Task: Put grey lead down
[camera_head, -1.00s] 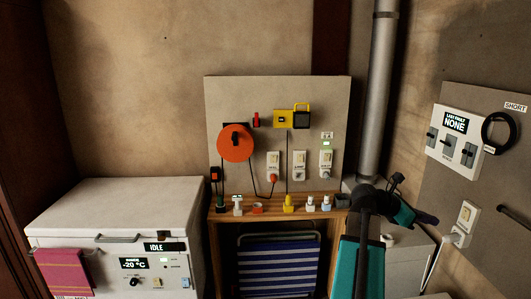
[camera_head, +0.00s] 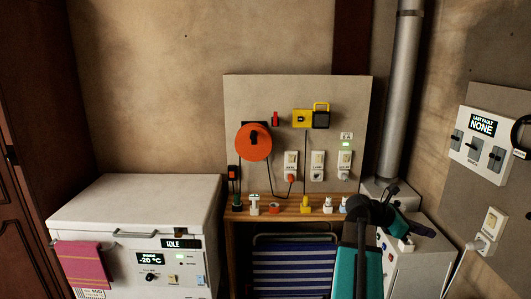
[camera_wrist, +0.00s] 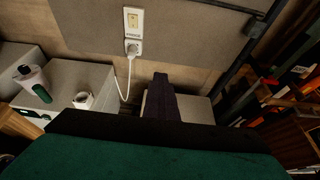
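My gripper (camera_head: 405,209) is at the lower right in the head view, above the pale grey cabinet (camera_head: 415,270). In the wrist view one dark finger-like part (camera_wrist: 164,100) points up from my teal arm, and nothing is clearly seen held. Whether the gripper is open or shut is unclear. I cannot single out a grey lead with certainty. A pale lead (camera_wrist: 123,80) hangs from a white plug (camera_wrist: 132,47) in the wall socket in the wrist view. Several plugs, among them a yellow one (camera_head: 305,204), stand on the wooden shelf (camera_head: 270,212); my arm hides its right end.
A white freezer (camera_head: 135,205) with a pink towel (camera_head: 82,264) stands at the left. A board (camera_head: 265,90) with an orange reel (camera_head: 254,142) and sockets rises behind the shelf. A metal pipe (camera_head: 402,90) stands behind my arm. A switch panel (camera_head: 482,140) is at the right.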

